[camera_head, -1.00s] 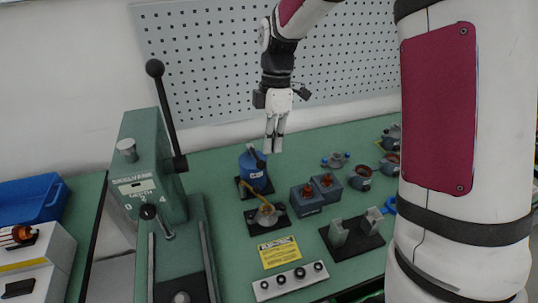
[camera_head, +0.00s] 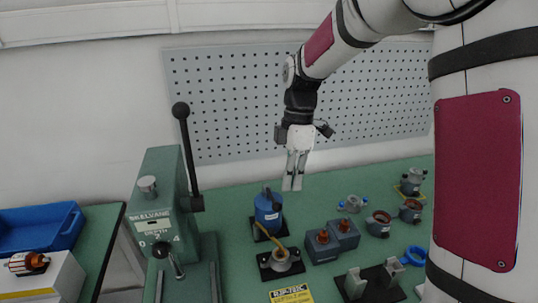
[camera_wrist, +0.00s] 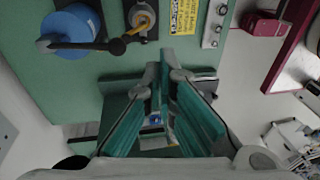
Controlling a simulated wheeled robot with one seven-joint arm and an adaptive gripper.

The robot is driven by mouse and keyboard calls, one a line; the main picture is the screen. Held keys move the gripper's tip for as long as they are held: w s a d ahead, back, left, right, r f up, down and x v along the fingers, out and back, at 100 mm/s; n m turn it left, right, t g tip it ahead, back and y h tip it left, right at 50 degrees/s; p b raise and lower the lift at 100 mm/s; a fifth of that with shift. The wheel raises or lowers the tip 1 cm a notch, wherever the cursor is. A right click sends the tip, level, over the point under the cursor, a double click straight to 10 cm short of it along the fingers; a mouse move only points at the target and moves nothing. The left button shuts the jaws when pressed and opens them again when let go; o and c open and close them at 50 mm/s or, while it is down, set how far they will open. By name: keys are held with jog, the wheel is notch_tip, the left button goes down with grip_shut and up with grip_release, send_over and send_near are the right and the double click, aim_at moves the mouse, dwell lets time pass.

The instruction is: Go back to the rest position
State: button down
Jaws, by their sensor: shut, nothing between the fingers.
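My gripper (camera_head: 292,184) is shut and empty. Its white fingers point down, in the air in front of the grey pegboard. In the head view the fingertips appear just above and to the right of a blue cylindrical device (camera_head: 268,210), with no contact that I can make out. The same blue device shows at the upper left of the wrist view (camera_wrist: 72,27).
A green lever press (camera_head: 160,215) stands left of the gripper on the green bench (camera_head: 225,180). A fixture with a yellow handle (camera_head: 280,262), two blue-grey boxes (camera_head: 322,245) and several motor parts lie on the bench. A blue bin (camera_head: 40,232) is far left.

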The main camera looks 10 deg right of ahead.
jog(key=shift+r, duration=0.1)
jog(key=s+r+m+t, duration=0.2)
jog(key=s+r+m, duration=0.2)
jog(key=s+m, duration=0.2)
jog(key=s+r+m+t, duration=0.3)
jog(key=s+m, duration=0.3)
jog(key=s, duration=0.3)
jog(key=s+d+r+m+t+h, duration=0.1)
jog(key=s+r+m+t, duration=0.1)
jog(key=s+r+m, duration=0.2)
jog(key=s+m, duration=0.2)
jog(key=s, duration=0.1)
jog(key=shift+s+r, duration=0.2)
jog(key=shift+r, duration=0.2)
